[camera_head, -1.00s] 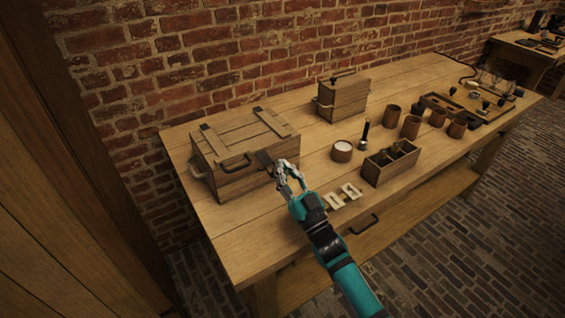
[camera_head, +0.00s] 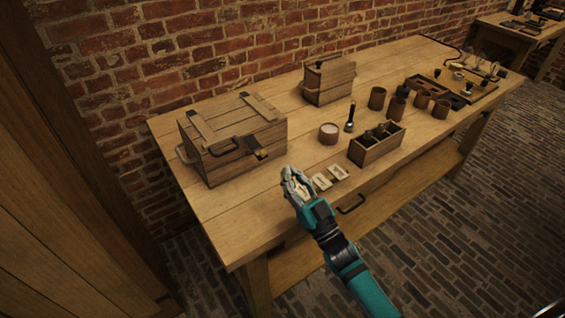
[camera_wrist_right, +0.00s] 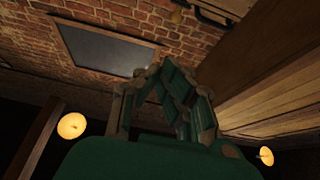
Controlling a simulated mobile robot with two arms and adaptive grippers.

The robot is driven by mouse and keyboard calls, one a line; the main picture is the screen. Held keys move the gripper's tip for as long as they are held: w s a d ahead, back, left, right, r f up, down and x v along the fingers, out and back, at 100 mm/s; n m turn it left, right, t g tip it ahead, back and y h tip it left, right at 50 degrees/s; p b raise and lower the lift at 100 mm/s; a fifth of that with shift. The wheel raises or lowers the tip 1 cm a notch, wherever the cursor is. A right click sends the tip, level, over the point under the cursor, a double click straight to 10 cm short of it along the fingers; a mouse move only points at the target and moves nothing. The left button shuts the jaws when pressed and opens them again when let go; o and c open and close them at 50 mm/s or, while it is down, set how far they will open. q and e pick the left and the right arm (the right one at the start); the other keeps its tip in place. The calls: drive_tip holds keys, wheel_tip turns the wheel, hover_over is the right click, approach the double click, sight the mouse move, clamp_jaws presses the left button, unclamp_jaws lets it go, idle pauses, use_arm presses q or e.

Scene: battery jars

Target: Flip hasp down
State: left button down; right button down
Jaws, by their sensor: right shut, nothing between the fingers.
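The wooden chest (camera_head: 232,138) stands shut at the left end of the workbench, with two straps over its lid and a dark handle on its front. The hasp (camera_head: 256,149) is on the chest's front right part, a dark plate with a brassy piece at its lower end. It appears to hang down against the front, though it is small in the picture. My right gripper (camera_head: 287,172) is shut and empty, in front of the chest and to the right of the hasp, apart from it. Its fingers also show in the right wrist view (camera_wrist_right: 162,75). My left gripper is not seen.
On the workbench (camera_head: 235,225), a smaller wooden box (camera_head: 329,82) stands at the back. A divided wooden tray (camera_head: 377,148), a white-topped round jar (camera_head: 328,134) and several brown cups are to the right. Pale pieces (camera_head: 330,178) lie by my right gripper. The bench's front left is clear.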

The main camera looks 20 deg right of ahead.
sight(256, 145)
wheel_tip(256, 145, up, 6)
drive_tip(key=s+r+g+h+p, duration=0.1)
drive_tip(key=s+g+h+p, duration=0.1)
drive_tip(key=g+p, duration=0.25)
drive_tip(key=w+a+f+p, duration=0.1)
drive_tip(key=w+a+f, duration=0.2)
drive_tip(key=w, duration=0.7)
drive_tip(key=shift+w+f, duration=0.15)
drive_tip(key=shift+f, duration=0.55)
